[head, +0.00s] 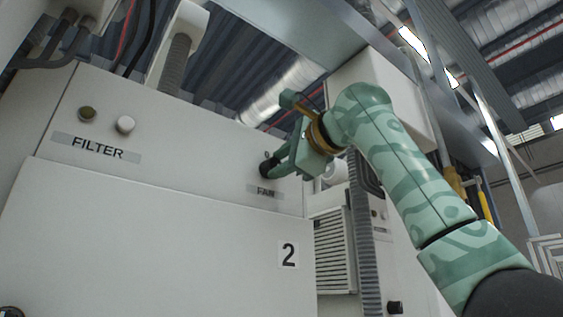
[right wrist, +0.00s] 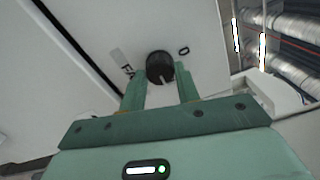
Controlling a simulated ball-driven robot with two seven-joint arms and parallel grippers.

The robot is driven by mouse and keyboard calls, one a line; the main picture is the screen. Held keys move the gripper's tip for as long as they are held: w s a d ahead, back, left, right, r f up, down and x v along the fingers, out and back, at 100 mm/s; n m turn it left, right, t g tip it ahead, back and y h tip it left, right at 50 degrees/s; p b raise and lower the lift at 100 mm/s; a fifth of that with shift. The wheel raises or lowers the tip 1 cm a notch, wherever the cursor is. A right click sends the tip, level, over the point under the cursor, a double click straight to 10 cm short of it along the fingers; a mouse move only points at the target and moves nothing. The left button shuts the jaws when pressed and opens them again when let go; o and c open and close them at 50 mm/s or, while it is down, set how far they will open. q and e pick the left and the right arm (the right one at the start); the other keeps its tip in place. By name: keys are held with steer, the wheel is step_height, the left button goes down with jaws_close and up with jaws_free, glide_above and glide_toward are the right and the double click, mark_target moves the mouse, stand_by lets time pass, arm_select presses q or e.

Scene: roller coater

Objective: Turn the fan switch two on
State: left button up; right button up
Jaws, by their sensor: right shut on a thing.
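The fan switch is a round black knob (head: 266,169) on the pale machine panel, just above the FAN label (head: 267,191). It also shows in the right wrist view (right wrist: 160,66), with a light pointer mark on its face near the lower edge. My right gripper (head: 274,163) reaches in from the right, its fingers at the knob. In the right wrist view my right gripper (right wrist: 159,75) has one green finger on each side of the knob and is shut on it. The fingers partly hide the knob in the head view. My left gripper is not in view.
To the left are the FILTER label (head: 98,147), a dark button (head: 88,114) and a white one (head: 126,125). A louvred vent (head: 335,252) and a ribbed hose (head: 363,235) stand to the right.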

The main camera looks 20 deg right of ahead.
steer(key=shift+w+f, duration=0.15)
steer(key=shift+f, duration=0.05)
steer(key=o, duration=0.8)
steer(key=shift+o, duration=0.9)
steer(key=shift+d+r, duration=0.1)
steer(key=shift+s, duration=0.2)
steer(key=b+v, duration=0.7)
steer(key=v, duration=0.9)
